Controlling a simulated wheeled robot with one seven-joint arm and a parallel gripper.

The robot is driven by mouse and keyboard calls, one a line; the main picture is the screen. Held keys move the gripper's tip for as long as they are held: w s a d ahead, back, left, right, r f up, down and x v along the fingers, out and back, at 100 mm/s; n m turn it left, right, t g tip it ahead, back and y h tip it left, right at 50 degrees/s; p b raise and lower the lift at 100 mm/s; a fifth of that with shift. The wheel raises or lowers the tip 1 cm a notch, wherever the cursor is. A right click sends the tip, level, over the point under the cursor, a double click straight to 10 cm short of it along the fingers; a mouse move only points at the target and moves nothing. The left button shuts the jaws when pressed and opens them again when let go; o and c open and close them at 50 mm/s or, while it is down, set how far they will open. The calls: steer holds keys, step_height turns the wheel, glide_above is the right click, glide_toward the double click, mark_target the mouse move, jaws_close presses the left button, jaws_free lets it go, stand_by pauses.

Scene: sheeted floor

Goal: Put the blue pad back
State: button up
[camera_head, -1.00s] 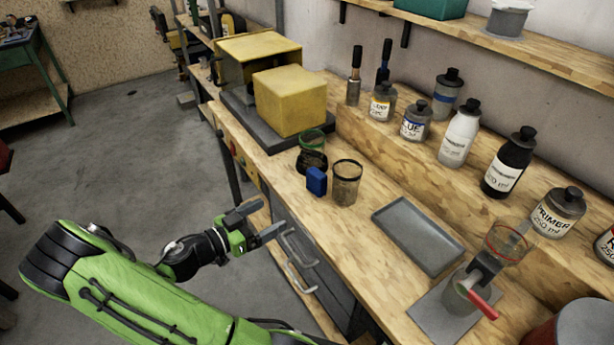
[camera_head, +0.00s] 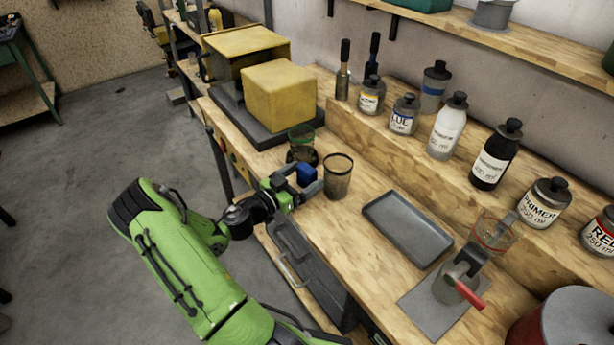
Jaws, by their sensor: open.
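The blue pad (camera_head: 307,174) is a small blue block near the front edge of the workbench, beside a dark-rimmed clear cup (camera_head: 338,178). My gripper (camera_head: 303,180) is open, with its two grey fingers reaching around the pad, one on its far left side and one on its near right side. I cannot tell whether either finger touches it. The lower part of the pad is hidden behind the near finger.
A green-rimmed cup (camera_head: 301,136) and a dark round item (camera_head: 303,154) stand just behind the pad. A grey tray (camera_head: 407,228) lies to the right. A yellow block (camera_head: 285,95) and several bottles stand farther back. Bare wood lies between cup and tray.

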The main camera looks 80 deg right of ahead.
steer(key=c, duration=1.1)
step_height(320, 180, up, 10)
steer(key=shift+r+p, duration=0.1)
steer(key=shift+p, duration=0.7)
steer(key=shift+c, duration=0.2)
